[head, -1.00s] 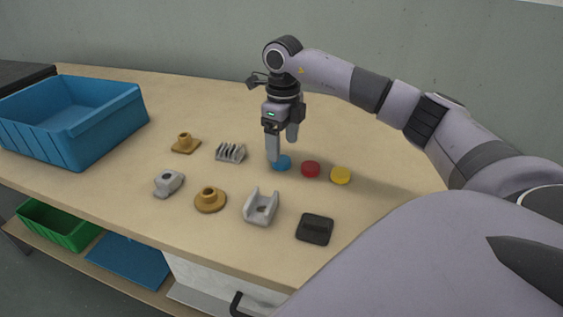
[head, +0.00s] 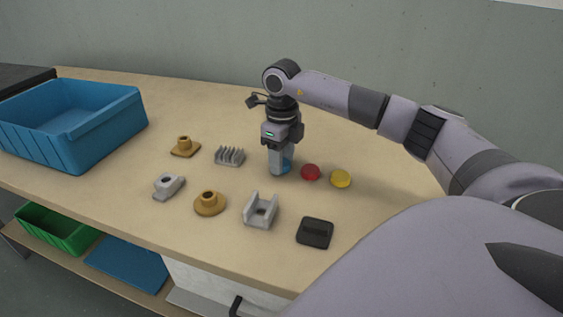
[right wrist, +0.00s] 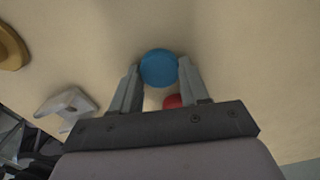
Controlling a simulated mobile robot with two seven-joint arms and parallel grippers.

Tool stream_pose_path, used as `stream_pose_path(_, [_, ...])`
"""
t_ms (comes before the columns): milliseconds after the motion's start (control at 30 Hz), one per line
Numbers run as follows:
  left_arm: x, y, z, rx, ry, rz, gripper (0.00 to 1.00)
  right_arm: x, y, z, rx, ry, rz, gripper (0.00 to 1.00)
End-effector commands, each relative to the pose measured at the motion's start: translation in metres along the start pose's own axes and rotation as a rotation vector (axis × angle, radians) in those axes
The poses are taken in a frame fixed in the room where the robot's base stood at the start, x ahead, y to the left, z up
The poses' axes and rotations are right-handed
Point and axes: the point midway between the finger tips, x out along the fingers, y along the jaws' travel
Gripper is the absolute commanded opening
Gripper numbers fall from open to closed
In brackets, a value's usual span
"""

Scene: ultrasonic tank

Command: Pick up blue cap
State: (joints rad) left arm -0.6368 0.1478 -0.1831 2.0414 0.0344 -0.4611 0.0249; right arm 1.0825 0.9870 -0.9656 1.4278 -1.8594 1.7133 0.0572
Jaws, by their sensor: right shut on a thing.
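The blue cap (head: 287,165) is a small round disc on the wooden table, partly hidden by my right gripper (head: 280,170) in the head view. In the right wrist view the blue cap (right wrist: 159,68) lies between the tips of the two fingers of the right gripper (right wrist: 158,72). The right gripper points down and is shut on the cap, at table height. My left gripper is not in view.
A red cap (head: 311,172) and a yellow cap (head: 341,179) lie just right of the gripper. A grey finned part (head: 229,156), a grey bracket (head: 261,210) and a black block (head: 315,232) lie nearby. A blue bin (head: 75,120) stands at the left.

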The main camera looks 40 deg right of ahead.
Motion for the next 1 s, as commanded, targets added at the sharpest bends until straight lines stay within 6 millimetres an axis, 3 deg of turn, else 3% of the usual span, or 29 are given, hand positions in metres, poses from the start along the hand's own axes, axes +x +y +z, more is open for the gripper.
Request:
stream_pose_path(167, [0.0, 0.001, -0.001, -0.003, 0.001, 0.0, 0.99, -0.005, 0.0, 0.001, 0.0, -0.002, 0.0, 0.17])
stream_pose_path(367, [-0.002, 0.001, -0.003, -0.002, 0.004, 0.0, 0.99, -0.029, 0.0, 0.001, 0.0, -0.005, 0.0, 0.17])
stream_pose_path(467, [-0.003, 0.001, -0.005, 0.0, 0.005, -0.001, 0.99, -0.052, 0.0, 0.001, 0.0, -0.006, 0.0, 0.17])
stream_pose_path(800, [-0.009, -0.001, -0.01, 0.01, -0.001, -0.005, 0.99, -0.155, 0.0, 0.001, 0.0, -0.006, -0.001, 0.17])
stream_pose_path(1000, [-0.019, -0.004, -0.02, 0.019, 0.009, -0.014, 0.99, -0.188, 0.0, 0.0, 0.001, -0.002, -0.001, 0.17])
